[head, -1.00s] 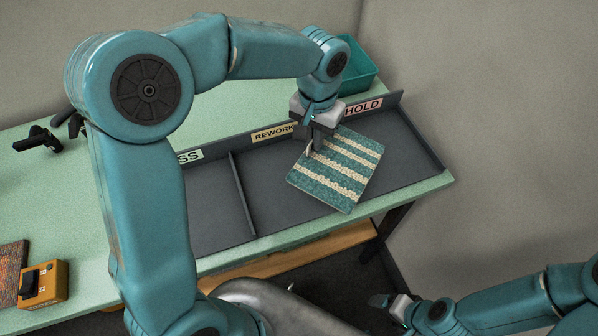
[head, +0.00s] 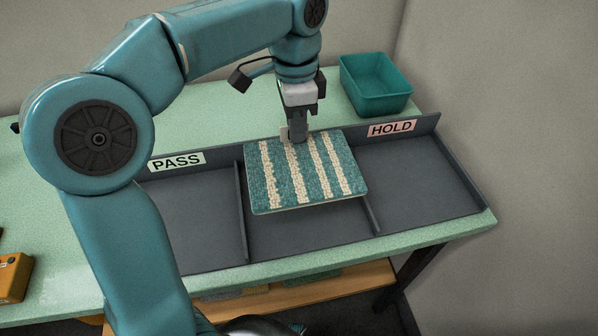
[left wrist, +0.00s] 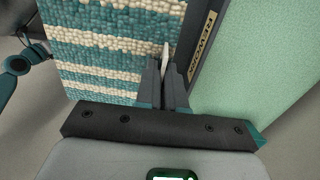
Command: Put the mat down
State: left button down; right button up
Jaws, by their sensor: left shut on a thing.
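The mat (head: 308,178) is teal with cream stripes and shows in the head view over the middle compartment of the dark sorting tray (head: 420,185). It looks raised above the tray floor and hides part of the right divider. My left gripper (head: 298,138) is shut on the mat's back edge. In the left wrist view, the gripper fingers (left wrist: 168,85) pinch the edge of the striped mat (left wrist: 110,55), beside the REWORK label (left wrist: 203,45). That label is hidden in the head view. My right gripper is not in view.
The left compartment marked PASS (head: 178,161) and the right one marked HOLD (head: 391,128) look empty where visible. A teal bin (head: 376,88) stands behind the tray. An orange box (head: 12,277) sits on the green table at far left.

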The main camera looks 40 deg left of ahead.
pick_arm(q)
notch_tip(320, 180, down, 10)
jog(key=shift+w+f+b, duration=0.1)
jog(key=shift+f+b, duration=0.05)
jog(key=shift+b, duration=0.65)
jog(key=c, duration=1.2)
grip_release()
jog(key=shift+f, duration=0.1)
jog(key=shift+c, duration=0.2)
notch_tip(320, 180, up, 12)
jog(key=p, duration=0.2)
jog(key=shift+w+a+p, duration=0.1)
jog(key=shift+a+p, duration=0.05)
jog(key=shift+p, duration=0.2)
